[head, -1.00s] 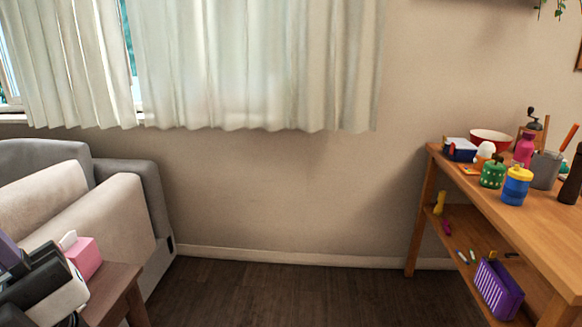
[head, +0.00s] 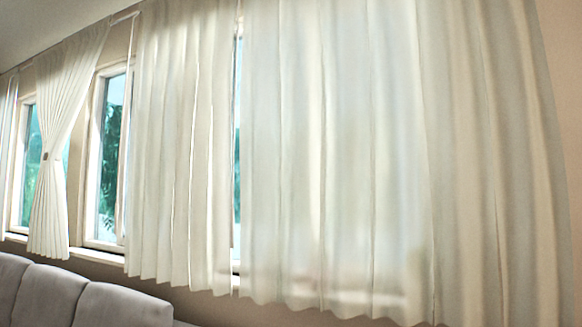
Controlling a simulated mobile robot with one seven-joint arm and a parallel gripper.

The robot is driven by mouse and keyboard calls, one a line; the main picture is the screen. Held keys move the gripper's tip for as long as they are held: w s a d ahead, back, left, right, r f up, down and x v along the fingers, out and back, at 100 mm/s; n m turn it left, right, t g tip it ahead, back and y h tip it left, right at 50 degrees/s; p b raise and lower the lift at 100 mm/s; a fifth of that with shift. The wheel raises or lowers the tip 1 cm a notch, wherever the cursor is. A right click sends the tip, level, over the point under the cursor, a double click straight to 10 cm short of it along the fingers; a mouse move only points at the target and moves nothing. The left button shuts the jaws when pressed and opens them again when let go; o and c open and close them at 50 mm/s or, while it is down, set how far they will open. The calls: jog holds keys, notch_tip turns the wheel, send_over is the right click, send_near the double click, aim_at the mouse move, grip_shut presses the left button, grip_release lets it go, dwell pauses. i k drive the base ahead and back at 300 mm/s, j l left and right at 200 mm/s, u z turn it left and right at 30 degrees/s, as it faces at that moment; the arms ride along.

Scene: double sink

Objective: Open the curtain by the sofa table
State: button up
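Two white curtain panels hang over the window in the head view: a narrower left panel (head: 180,150) and a wide right panel (head: 345,160). A thin gap between them shows the window glass (head: 238,130). The right panel hangs loose and spread out to the right. Farther left, another white curtain (head: 62,150) is gathered in at its middle, with window glass bare beside it. The sofa table does not show in this view. My gripper is not in view.
A grey sofa (head: 85,300) stands at the lower left, below the windows. A window sill (head: 95,250) runs under the glass. The beige wall (head: 565,60) is bare at the right edge. The floor is not visible.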

aim_at(242, 115)
jog(key=i+j+u, duration=0.35)
jog(key=i+l+u, duration=0.1)
jog(key=i+l, duration=0.5)
jog(key=i+l+u, duration=0.1)
jog(key=i+l, duration=0.45)
jog(key=i+l+u, duration=0.1)
jog(key=i+l, duration=0.45)
jog(key=l, duration=0.2)
